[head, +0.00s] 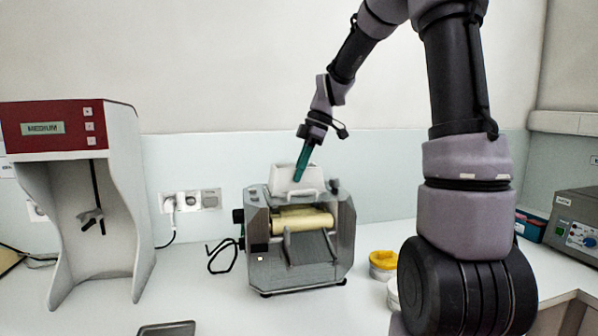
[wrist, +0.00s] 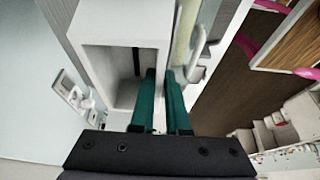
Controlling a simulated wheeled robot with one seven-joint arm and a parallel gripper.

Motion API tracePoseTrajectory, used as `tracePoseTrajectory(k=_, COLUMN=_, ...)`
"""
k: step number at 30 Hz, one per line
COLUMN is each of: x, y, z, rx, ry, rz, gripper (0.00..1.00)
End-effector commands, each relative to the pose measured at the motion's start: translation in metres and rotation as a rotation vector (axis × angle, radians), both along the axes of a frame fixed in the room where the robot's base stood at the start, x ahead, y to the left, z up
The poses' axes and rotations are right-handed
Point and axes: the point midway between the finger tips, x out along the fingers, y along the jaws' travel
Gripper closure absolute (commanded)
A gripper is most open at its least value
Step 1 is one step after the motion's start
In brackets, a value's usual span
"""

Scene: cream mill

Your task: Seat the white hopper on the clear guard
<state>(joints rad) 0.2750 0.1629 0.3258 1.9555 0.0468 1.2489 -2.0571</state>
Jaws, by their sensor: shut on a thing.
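The white hopper (head: 284,177) is at the top of the grey roller mill (head: 262,262), above its pale yellow roller (head: 303,220). My gripper (head: 297,178) reaches down from the upper right, with its green fingers shut on the hopper's near wall. In the wrist view the hopper (wrist: 95,22) is an open white box, and my gripper (wrist: 160,75) has one finger inside it and one outside. I cannot make out the clear guard distinctly. Whether the hopper touches it or hangs just above it is hidden.
A red-topped white mixer (head: 120,190) stands at the left. A yellow-lidded jar (head: 383,262) is right of the mill, near my arm. A grey instrument (head: 575,225) is at the far right. A cable (head: 222,258) lies left of the mill. The front-left counter is mostly clear.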

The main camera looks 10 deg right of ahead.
Motion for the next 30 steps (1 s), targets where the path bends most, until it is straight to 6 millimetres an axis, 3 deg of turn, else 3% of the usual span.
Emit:
tracePoseTrajectory(k=16, x=-0.0001, y=0.0001, z=-0.0031, rx=0.0, ry=0.0, rz=0.0, gripper=1.0)
tracePoseTrajectory(k=17, x=-0.0001, y=0.0, z=-0.0029, rx=0.0, ry=0.0, rz=0.0, gripper=0.75)
tracePoseTrajectory(k=18, x=-0.0001, y=0.0001, z=-0.0028, rx=0.0, ry=0.0, rz=0.0, gripper=0.6)
tracePoseTrajectory(k=19, x=-0.0001, y=0.0001, z=-0.0028, rx=0.0, ry=0.0, rz=0.0, gripper=0.52)
tracePoseTrajectory(k=30, x=0.0005, y=-0.0016, z=0.0005, rx=0.0, ry=-0.001, rz=0.0, gripper=0.52)
